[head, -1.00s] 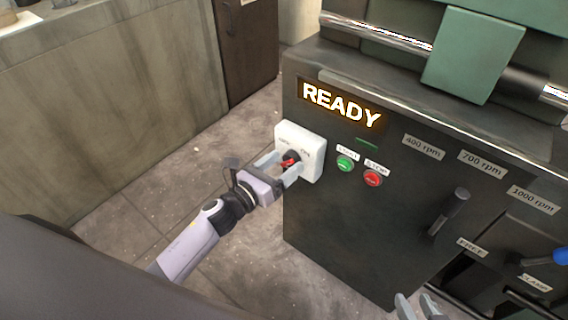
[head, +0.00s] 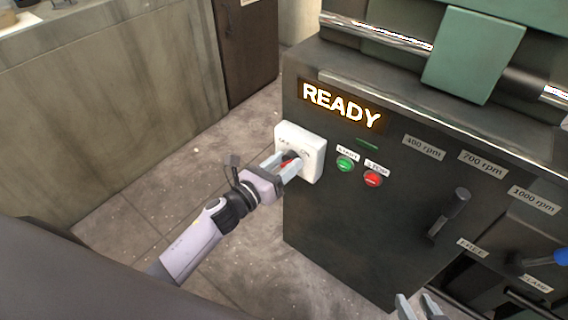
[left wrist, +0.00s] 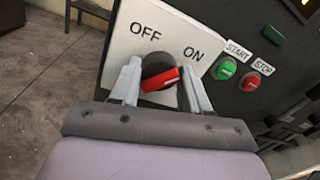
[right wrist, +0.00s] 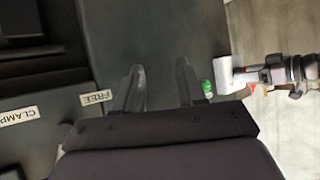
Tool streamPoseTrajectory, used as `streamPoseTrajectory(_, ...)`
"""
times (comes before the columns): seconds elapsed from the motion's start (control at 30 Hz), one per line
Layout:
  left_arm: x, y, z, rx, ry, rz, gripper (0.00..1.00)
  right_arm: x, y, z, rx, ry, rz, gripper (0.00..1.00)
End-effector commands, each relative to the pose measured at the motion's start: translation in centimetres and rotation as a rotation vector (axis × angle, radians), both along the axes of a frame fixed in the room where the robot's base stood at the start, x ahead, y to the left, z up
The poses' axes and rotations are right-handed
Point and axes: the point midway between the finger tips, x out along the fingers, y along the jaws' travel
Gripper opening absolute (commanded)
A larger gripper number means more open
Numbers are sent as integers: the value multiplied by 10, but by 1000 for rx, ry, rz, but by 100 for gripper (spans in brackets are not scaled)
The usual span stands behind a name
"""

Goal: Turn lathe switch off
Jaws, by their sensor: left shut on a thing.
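The lathe switch is a white box (head: 315,151) on the left of the dark lathe front. In the left wrist view its plate (left wrist: 170,35) reads OFF and ON, and its round dark knob (left wrist: 157,62) carries a red pointer (left wrist: 160,79) aimed right, toward the ON side. My left gripper (head: 287,163) is shut on the knob, with one finger on each side of it. The fingers partly hide the knob in the head view. My right gripper (right wrist: 160,75) is open and empty, low in front of the lathe; its fingertips also show at the bottom of the head view (head: 418,300).
A green START button (head: 345,164) and a red STOP button (head: 373,178) sit right of the switch. A lit READY sign (head: 341,105) is above. A dark lever (head: 449,213) sticks out further right. The floor (head: 150,205) left of the lathe is clear.

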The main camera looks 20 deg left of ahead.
Motion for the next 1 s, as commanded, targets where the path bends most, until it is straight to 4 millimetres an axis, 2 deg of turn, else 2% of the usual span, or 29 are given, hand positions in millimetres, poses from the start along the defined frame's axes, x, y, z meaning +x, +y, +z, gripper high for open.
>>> streamPoseTrajectory(0.27, 0, 2, -2, -186, 67, 1, 16, 1, 3, 1, 2, -11, 7, 40)
streamPoseTrajectory(1.0, 0, 3, -4, -849, 308, 4, 16, 5, 7, 10, 7, -32, 16, 40)
